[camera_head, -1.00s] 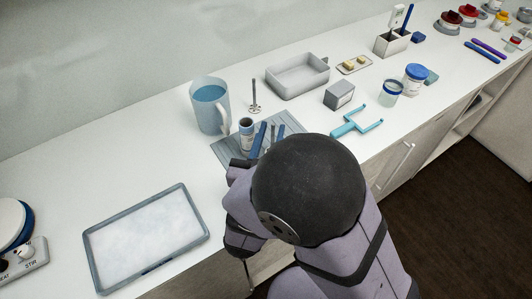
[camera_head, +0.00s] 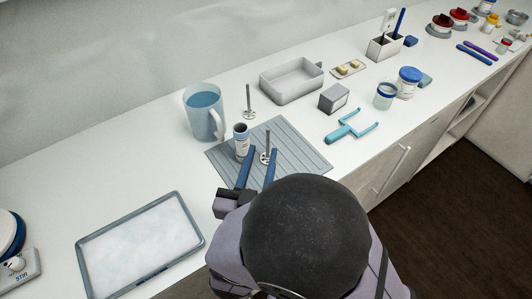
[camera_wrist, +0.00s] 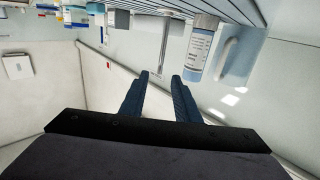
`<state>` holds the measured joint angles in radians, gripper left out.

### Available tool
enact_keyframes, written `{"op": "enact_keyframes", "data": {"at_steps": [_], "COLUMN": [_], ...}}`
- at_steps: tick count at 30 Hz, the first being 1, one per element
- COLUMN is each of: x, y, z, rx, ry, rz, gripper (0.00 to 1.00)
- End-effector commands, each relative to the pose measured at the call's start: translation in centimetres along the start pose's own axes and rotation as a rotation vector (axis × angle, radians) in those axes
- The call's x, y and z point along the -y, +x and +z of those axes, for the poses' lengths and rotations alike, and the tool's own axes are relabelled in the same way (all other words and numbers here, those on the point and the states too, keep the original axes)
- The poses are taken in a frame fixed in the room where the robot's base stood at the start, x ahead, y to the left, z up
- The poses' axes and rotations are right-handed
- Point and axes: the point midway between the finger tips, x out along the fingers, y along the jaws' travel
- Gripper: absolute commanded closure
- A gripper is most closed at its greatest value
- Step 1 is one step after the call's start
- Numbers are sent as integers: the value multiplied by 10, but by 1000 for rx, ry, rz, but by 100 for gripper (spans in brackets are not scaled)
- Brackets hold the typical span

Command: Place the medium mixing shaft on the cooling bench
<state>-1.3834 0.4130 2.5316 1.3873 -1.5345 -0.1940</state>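A thin metal mixing shaft (camera_head: 267,143) with a round disc foot stands upright on the grey ribbed mat (camera_head: 300,150). A second metal shaft (camera_head: 249,98) stands on the white bench behind the mat. I cannot tell which is medium. My gripper (camera_head: 258,152) is open and low at the mat's front edge, its two blue fingers pointing at the first shaft. In the wrist view, the shaft (camera_wrist: 163,45) appears in the gap between the fingertips (camera_wrist: 161,76), with clear space either side. No surface is clearly marked as a cooling bench.
A labelled bottle (camera_head: 242,145) stands on the mat, close to the left finger. A jug of blue liquid (camera_head: 205,115) is behind it. A frosty white tray (camera_head: 196,240) lies front left. A turquoise fork-like tool (camera_head: 343,135) and grey block (camera_head: 334,97) are right. Bench between tray and jug is clear.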

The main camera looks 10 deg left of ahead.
Motion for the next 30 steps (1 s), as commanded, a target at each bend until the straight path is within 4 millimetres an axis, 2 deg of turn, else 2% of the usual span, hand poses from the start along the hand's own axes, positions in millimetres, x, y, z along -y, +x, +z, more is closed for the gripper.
{"op": "enact_keyframes", "data": {"at_steps": [5, 9, 15, 22, 30], "x": [1, 2, 2, 3, 2], "y": [6, 23, 44, 50, 68], "z": [-4, -8, -3, 2, 2], "rx": [-2, -6, -1, 0, 0], "ry": [-2, -7, -4, 1, 1], "rz": [3, 6, 1, -1, -1], "gripper": [71, 71, 71, 71, 71]}}
